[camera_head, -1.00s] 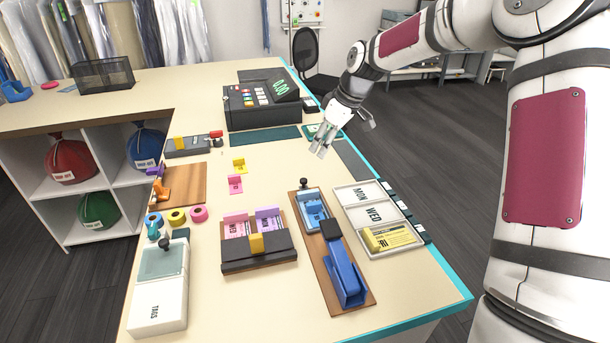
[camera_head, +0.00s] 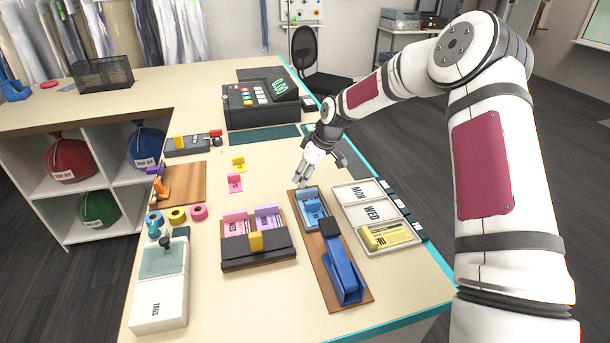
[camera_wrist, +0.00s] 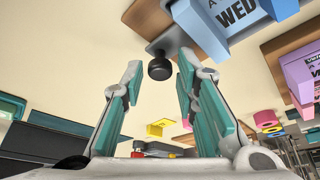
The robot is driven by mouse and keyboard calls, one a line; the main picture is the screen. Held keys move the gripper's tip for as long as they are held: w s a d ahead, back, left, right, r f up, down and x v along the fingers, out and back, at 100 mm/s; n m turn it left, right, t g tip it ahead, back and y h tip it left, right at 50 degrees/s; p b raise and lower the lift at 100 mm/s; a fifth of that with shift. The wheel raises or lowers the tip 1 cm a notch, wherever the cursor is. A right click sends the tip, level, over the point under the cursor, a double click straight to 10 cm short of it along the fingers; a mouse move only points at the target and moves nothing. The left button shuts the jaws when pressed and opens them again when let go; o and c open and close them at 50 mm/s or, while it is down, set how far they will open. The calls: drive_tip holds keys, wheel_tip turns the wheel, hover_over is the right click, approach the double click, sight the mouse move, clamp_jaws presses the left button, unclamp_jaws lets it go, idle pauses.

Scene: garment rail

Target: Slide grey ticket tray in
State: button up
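The grey ticket tray (camera_head: 301,203) sits at the far end of the wooden board (camera_head: 333,280), carrying a blue ticket block (camera_head: 313,209). In the wrist view the tray (camera_wrist: 172,40) shows partly, with a black round knob (camera_wrist: 159,69) at its end and the blue ticket marked WED (camera_wrist: 238,14). My gripper (camera_head: 300,178) is at the knob end of the tray, covering the knob in the head view. In the wrist view my gripper (camera_wrist: 159,60) is open, with the knob seen between its fingertips. Whether the fingers touch it I cannot tell.
A blue stapler-like press (camera_head: 344,275) stands on the near part of the board. A sectioned day tray (camera_head: 346,205) lies to the right, a dark ticket holder (camera_head: 275,258) to the left. A cash register (camera_head: 262,105) stands behind. The counter left of the gripper is mostly clear.

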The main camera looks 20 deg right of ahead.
sight(312, 191)
clamp_jaws()
drive_tip(key=shift+s, duration=0.1)
drive_tip(key=s+p, duration=0.4)
drive_tip(key=s, duration=0.2)
drive_tip(key=shift+s+r, duration=0.1)
drive_tip(key=shift+s, duration=0.55)
drive_tip(key=shift+f, duration=0.2)
